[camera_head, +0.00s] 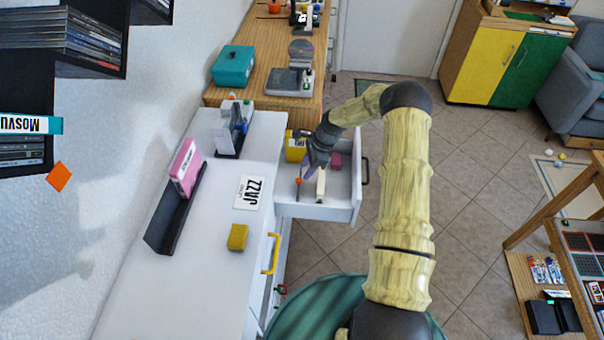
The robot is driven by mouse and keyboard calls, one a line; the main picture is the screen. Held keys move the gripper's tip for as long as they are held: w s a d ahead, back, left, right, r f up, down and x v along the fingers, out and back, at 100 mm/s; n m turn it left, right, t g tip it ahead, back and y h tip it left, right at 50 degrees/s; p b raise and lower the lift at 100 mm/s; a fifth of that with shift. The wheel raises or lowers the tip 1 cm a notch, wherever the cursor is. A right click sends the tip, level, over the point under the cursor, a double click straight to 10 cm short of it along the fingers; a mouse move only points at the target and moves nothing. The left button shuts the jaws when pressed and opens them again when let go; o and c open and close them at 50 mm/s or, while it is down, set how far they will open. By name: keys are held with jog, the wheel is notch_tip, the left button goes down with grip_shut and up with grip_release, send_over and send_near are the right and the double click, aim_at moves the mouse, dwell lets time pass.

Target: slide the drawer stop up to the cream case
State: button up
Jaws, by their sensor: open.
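The open drawer (337,211) juts out to the right from the white cabinet. A narrow upright cream piece (320,185), which looks like the cream case, stands in it towards the near side. A thin dark upright with an orange-red knob (298,181) is just left of it, with a small gap between; it may be the drawer stop, but it is too small to be sure. My gripper (308,160) is open and reaches down into the drawer, just beyond both. Its fingertips are small and partly hidden, and I cannot tell whether they touch anything.
A yellow case (295,149) and a dark pink item (336,161) are at the drawer's far end. On the cabinet top are a JAZZ card (249,193), a yellow sponge-like block (238,237) and a black rack (172,220) with a pink case. Floor right of the drawer is clear.

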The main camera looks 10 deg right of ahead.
aim_at(299, 179)
jog(key=shift+p+x, duration=0.3)
jog(key=shift+x, duration=1.95)
grip_shut()
